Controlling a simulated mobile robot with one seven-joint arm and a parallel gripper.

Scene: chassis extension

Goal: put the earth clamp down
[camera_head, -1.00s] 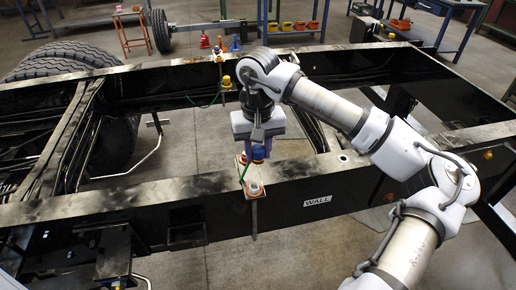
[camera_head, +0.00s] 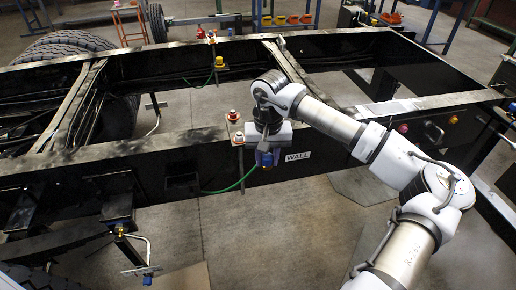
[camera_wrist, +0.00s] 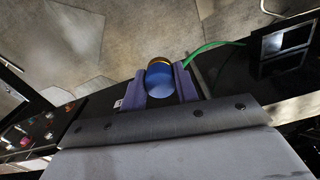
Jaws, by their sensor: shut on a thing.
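My gripper (camera_head: 265,150) is in front of the near chassis rail (camera_head: 130,157), just left of the WALL label (camera_head: 297,156). Its purple fingers (camera_wrist: 162,88) are shut around a blue cylinder with a brass-coloured ring, which I take as the earth clamp (camera_wrist: 159,76). In the head view the blue clamp (camera_head: 265,161) shows below my wrist, at the rail's side face. A green cable (camera_head: 236,186) runs left from it along the rail; it also shows in the wrist view (camera_wrist: 212,46). I cannot tell whether the clamp touches the rail.
A yellow fitting (camera_head: 221,62) is on the far rail.

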